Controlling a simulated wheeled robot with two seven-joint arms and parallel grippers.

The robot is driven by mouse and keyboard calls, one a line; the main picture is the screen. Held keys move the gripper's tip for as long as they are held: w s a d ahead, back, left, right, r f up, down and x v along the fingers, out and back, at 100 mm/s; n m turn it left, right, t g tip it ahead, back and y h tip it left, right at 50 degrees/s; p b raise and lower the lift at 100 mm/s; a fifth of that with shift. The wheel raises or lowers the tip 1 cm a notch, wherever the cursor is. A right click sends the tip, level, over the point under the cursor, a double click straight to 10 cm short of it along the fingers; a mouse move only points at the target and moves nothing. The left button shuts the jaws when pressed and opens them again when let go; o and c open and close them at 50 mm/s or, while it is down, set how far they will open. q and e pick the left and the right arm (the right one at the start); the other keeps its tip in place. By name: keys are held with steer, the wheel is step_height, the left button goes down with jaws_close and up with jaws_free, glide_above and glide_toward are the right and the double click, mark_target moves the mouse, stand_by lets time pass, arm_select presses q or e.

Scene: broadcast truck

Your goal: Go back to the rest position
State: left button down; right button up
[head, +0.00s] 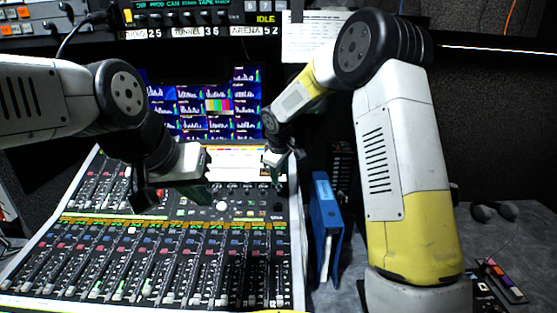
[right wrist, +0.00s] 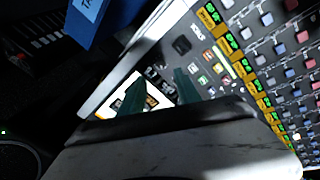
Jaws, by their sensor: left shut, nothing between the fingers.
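My left gripper (head: 192,192) hangs above the upper part of the mixing console (head: 150,296), on the left of the head view. It is shut and empty. My right gripper (head: 278,170) is over the console's upper right edge, pointing down. In the right wrist view its two green fingers (right wrist: 160,84) stand apart with nothing between them. The console's buttons and faders lie below and beyond these fingers. How far each gripper is above the console is hard to tell.
A blue binder (head: 326,220) stands right of the console, close to my right arm. Screens (head: 200,108) with bar graphs are behind the console. A paper sheet (head: 308,35) hangs above. Headphones (head: 496,211) lie on the grey desk at the right.

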steer(key=s+d+r+m, duration=0.5)
steer(key=s+d+r, duration=0.6)
steer(key=s+r, duration=0.4)
steer(key=s+d+m+t+y, duration=0.1)
steer(key=s+m, duration=0.5)
steer(key=s, duration=1.4)
steer(key=shift+s+d+r+t+y, duration=0.3)
steer(key=shift+d+y, duration=0.3)
steer(key=shift+d, duration=0.45)
